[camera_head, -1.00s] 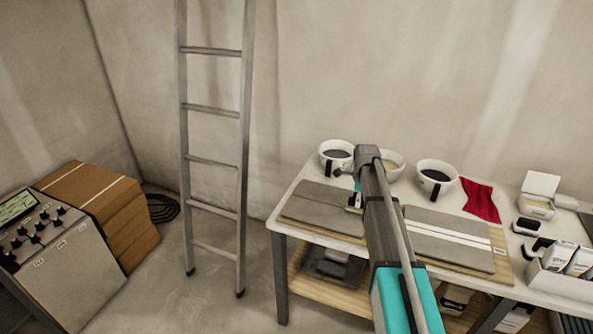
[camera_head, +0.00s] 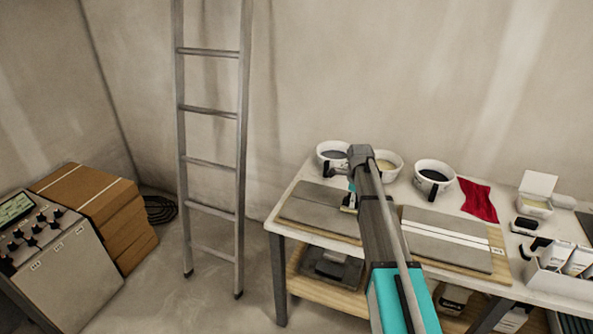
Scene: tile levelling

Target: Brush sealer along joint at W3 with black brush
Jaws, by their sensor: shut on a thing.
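My gripper (camera_head: 350,200) is small and partly hidden behind my arm, low over the right part of the left grey tile panel (camera_head: 312,206). It is shut on a small dark tool with a pale edge, which seems to be the brush. Whether its tip touches the panel I cannot tell. The right grey tile panel (camera_head: 440,244) has pale lines running along it and a small label at its right end, too small to read. I cannot make out which joint is W3. White cups with dark contents stand behind: the left cup (camera_head: 333,153) and the right cup (camera_head: 434,177).
A third cup (camera_head: 386,164) with pale contents is partly behind my arm. A red cloth (camera_head: 477,199), an open white box (camera_head: 536,197) and a bin of packets (camera_head: 560,270) lie on the right of the table (camera_head: 276,220). A ladder (camera_head: 187,190) leans left of the table.

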